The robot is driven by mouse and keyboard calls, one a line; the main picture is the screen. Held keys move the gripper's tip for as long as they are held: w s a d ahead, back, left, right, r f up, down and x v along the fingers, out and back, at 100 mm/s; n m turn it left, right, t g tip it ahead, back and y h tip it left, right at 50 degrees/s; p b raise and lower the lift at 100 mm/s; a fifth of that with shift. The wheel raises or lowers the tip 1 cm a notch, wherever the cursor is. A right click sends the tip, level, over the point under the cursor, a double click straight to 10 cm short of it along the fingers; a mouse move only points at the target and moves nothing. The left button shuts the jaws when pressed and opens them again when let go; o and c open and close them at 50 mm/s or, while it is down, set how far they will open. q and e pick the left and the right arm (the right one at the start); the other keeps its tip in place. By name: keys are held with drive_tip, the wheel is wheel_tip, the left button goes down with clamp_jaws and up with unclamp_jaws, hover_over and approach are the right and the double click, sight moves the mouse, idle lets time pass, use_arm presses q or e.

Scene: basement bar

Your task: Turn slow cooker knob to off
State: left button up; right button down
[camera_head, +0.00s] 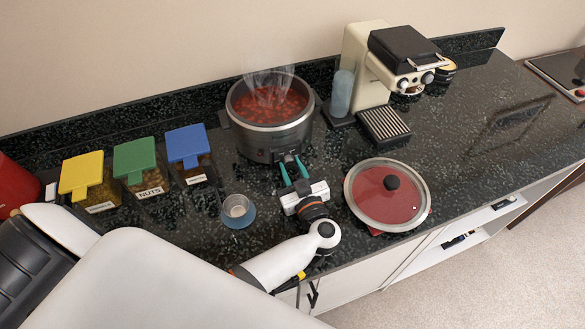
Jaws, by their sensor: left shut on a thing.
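The slow cooker (262,138) stands at the back of the dark counter. It is a round dark metal pot, open at the top, with steaming red food inside. My left gripper (290,163) reaches in from the front, its teal fingers pointing at the lower front of the cooker. My right gripper is not in view.
A glass lid (370,205) lies to the right of my gripper, a small cup (236,208) to its left. Containers with yellow (82,172), green (135,158) and blue (187,145) lids stand further left. A coffee machine (372,80) stands behind right. The right counter is mostly clear.

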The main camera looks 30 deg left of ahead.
use_arm(q)
drive_tip(key=shift+n+p, duration=0.3)
drive_tip(key=shift+n, duration=0.1)
drive_tip(key=o, duration=1)
